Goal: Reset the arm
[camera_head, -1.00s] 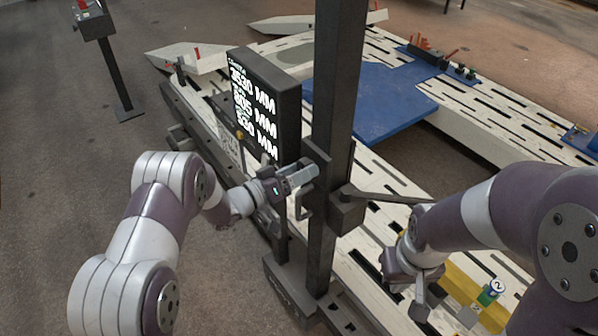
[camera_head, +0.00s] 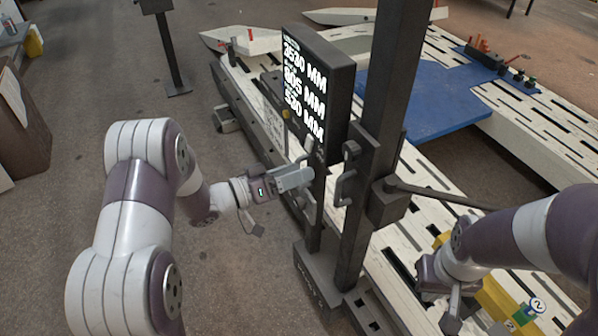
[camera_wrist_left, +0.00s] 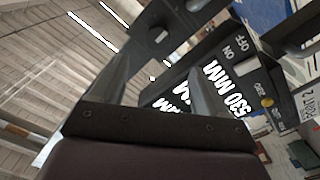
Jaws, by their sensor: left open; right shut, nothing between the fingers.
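My left gripper (camera_head: 298,179) is open and empty, in front of the dark upright post (camera_head: 378,130) and below the display box. It is apart from the post's bracket handle (camera_head: 345,187). In the left wrist view its two fingers (camera_wrist_left: 163,92) stand apart, with the display box seen behind them. My right gripper (camera_head: 440,308) is shut and empty, low at the right over the slotted bench; part of it is hard to make out.
The display box (camera_head: 318,92) shows readings in MM. A bar (camera_head: 440,195) juts right from the post. The slotted bench (camera_head: 440,222) carries a blue plate (camera_head: 435,98) and yellow block (camera_head: 497,300). Bare floor (camera_head: 240,285) lies left of the post.

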